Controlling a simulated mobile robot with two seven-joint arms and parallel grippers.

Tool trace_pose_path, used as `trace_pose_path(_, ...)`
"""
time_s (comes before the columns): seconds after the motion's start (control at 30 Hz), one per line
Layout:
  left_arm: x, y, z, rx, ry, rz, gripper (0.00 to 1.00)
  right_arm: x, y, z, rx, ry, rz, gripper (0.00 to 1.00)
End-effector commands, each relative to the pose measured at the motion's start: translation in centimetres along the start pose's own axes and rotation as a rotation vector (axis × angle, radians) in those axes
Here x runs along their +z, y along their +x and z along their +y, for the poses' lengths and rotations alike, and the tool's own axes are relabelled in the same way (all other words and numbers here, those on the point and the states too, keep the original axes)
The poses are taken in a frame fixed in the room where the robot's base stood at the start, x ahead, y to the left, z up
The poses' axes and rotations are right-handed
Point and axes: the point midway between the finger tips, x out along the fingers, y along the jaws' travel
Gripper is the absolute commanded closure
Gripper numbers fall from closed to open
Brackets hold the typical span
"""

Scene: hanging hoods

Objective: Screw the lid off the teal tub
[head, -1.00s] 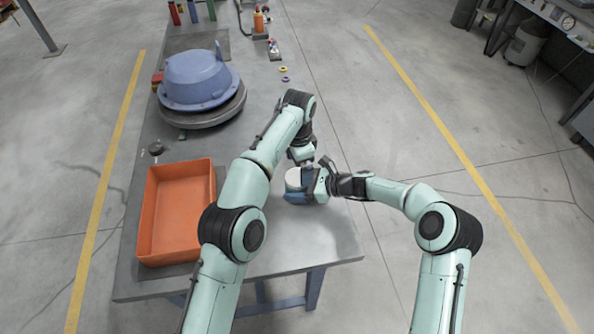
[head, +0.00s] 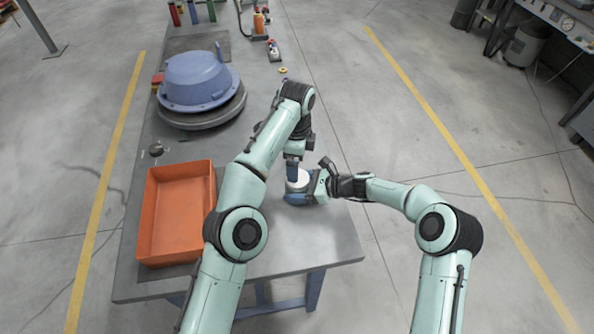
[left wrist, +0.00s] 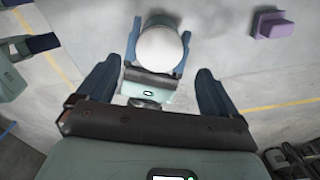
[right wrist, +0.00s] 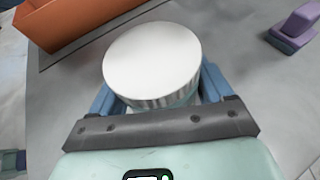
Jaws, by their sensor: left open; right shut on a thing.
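The teal tub shows as a thin strip (right wrist: 182,103) under its round white lid (right wrist: 152,58) in the right wrist view. The lid sits on top of the tub, which stands upright near the table's right edge. My right gripper (head: 306,190) is shut on the tub from the side, its blue fingers on either side of it. My left gripper (head: 292,174) points down above the lid, open and empty. In the left wrist view the lid (left wrist: 160,48) lies beyond and between my left fingers, apart from them. Most of the tub's body is hidden.
An orange bin (head: 178,212) stands on the grey table (head: 300,245) to the left. A blue domed casting (head: 198,82) on a round grey base lies farther back. A purple block (right wrist: 296,27) is on the table near the tub. Small items stand at the far end.

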Motion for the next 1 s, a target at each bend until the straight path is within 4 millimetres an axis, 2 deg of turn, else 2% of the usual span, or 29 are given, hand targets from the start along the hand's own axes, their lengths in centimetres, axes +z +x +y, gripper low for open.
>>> trace_pose_path(0.13, -0.1, 1.1, 0.2, -0.002, 0.004, 0.002, 0.06, 0.0, 0.0, -0.1, -0.002, 0.0, 0.0, 1.0)
trace_pose_path(0.2, 0.0, 2.5, 0.1, 0.001, 0.003, -0.001, 0.06, 0.0, 0.0, -0.1, -0.001, 0.0, 0.0, 1.0)
trace_pose_path(0.43, -0.1, 5.5, 0.1, -0.002, 0.001, 0.002, 0.06, 0.0, 0.0, -0.1, -0.001, 0.0, 0.0, 1.0)
trace_pose_path(0.6, -0.1, 6.3, 0.1, -0.004, 0.001, 0.002, 0.06, 0.0, 0.0, 0.0, -0.001, 0.0, 0.0, 1.0)
trace_pose_path(0.87, -0.2, 6.4, 0.1, -0.004, 0.001, 0.002, 0.06, 0.0, 0.0, 0.0, -0.001, 0.0, 0.0, 1.0)
trace_pose_path(0.97, -0.1, 6.4, 0.1, -0.004, 0.001, 0.002, 0.36, 0.0, 0.0, 0.0, -0.001, -0.001, 0.0, 1.0)
trace_pose_path(1.0, -0.2, 6.4, 0.1, -0.004, 0.001, 0.002, 0.49, 0.0, 0.0, 0.0, -0.001, 0.0, 0.0, 1.0)
